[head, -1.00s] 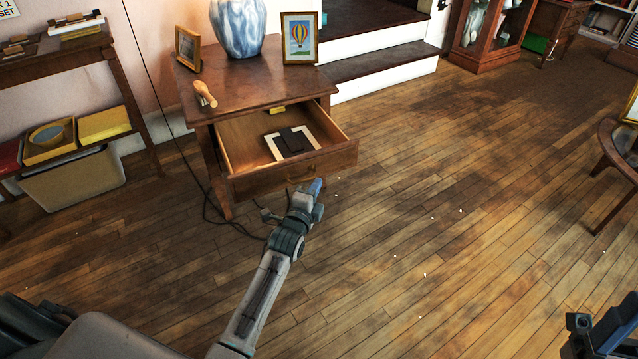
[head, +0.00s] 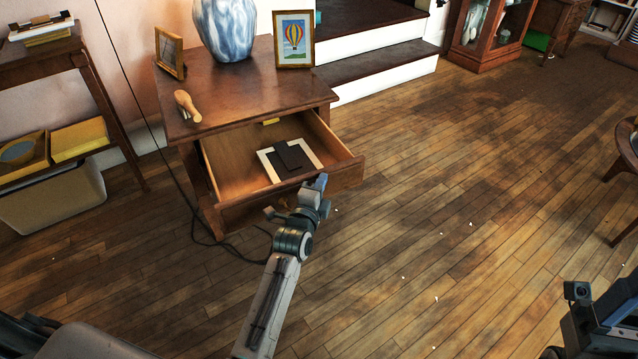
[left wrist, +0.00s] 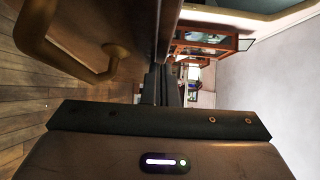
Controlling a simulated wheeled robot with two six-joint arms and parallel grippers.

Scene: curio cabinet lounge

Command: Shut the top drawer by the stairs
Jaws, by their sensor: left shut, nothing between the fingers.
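The top drawer (head: 231,175) of the wooden side table by the stairs (head: 370,64) stands pulled out. A dark card or folder on a cream frame (head: 290,157) lies inside it. My left gripper (head: 318,184) is shut and empty, at the drawer's front, toward its right part; I cannot tell whether it touches. It hides part of the drawer front. In the left wrist view, the brass drawer handle (left wrist: 110,62) is close by on the left, beside the shut fingers (left wrist: 163,85). My right gripper (head: 605,325) is partly in view at the bottom right, its fingers unclear.
On the table top (head: 250,95) stand a blue-white vase (head: 226,28), a balloon picture (head: 294,40), another frame (head: 170,52) and a small wooden object (head: 187,106). A shelf unit (head: 108,115) is at the left. Wooden floor (head: 430,200) is open on the right.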

